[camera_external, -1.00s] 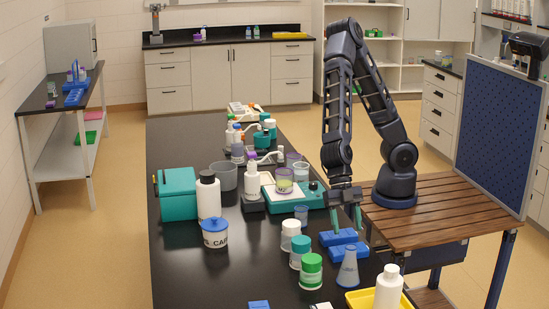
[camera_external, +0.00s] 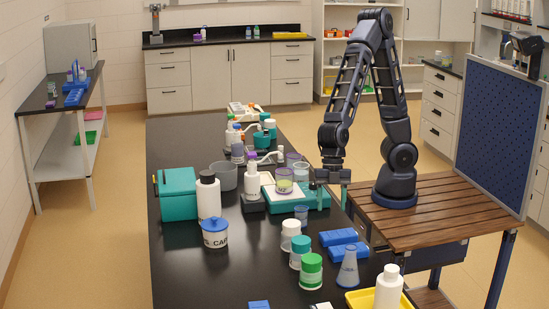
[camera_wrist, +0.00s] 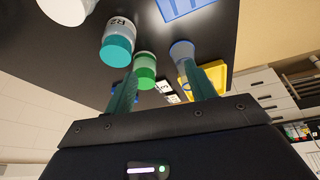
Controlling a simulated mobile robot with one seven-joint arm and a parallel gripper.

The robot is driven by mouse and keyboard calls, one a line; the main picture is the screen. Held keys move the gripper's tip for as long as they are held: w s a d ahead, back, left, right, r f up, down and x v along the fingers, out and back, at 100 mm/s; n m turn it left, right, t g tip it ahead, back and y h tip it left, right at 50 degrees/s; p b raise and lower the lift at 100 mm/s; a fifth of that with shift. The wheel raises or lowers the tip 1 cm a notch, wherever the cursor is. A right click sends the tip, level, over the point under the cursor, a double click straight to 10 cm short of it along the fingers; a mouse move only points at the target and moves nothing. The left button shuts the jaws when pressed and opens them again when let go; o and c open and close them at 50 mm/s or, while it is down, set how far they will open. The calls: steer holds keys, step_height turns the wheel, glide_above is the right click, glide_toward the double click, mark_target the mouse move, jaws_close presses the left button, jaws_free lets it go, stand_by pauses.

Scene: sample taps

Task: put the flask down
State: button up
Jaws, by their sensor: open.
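The flask (camera_external: 348,270), a bluish conical one, stands upright on the black bench near its front right, just in front of the blue racks. My gripper (camera_external: 332,197) is open and empty, with teal fingers apart. It is above the right edge of the bench, farther back than the flask and clear of it. In the wrist view my gripper (camera_wrist: 161,84) has nothing between its fingertips that I can see held.
Blue racks (camera_external: 344,237) lie behind the flask. A green-capped jar (camera_external: 311,271) and a teal-capped jar (camera_external: 300,252) stand to its left. A yellow tray (camera_external: 362,299) with a white bottle (camera_external: 389,288) is in front. A teal device (camera_external: 315,196) is left of my gripper.

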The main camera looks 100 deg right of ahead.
steer(key=s+d+r+m+t+h, duration=0.15)
steer(key=d+r+m, duration=0.3)
steer(key=d, duration=0.65)
steer(key=s+d+r+m+t+h, duration=0.1)
steer(key=s+d+r+m+h, duration=0.3)
steer(key=d, duration=0.7)
steer(key=s+d+r+m, duration=0.3)
steer(key=s+d, duration=0.3)
steer(key=d, duration=0.1)
steer(key=s+d+r+m+y, duration=0.1)
steer(key=s+d+r+m, duration=0.3)
steer(key=s+d, duration=0.3)
steer(key=shift+s+d+t, duration=0.2)
steer(key=shift+d+t, duration=0.25)
steer(key=shift+r+y, duration=0.1)
steer(key=shift+y, duration=0.15)
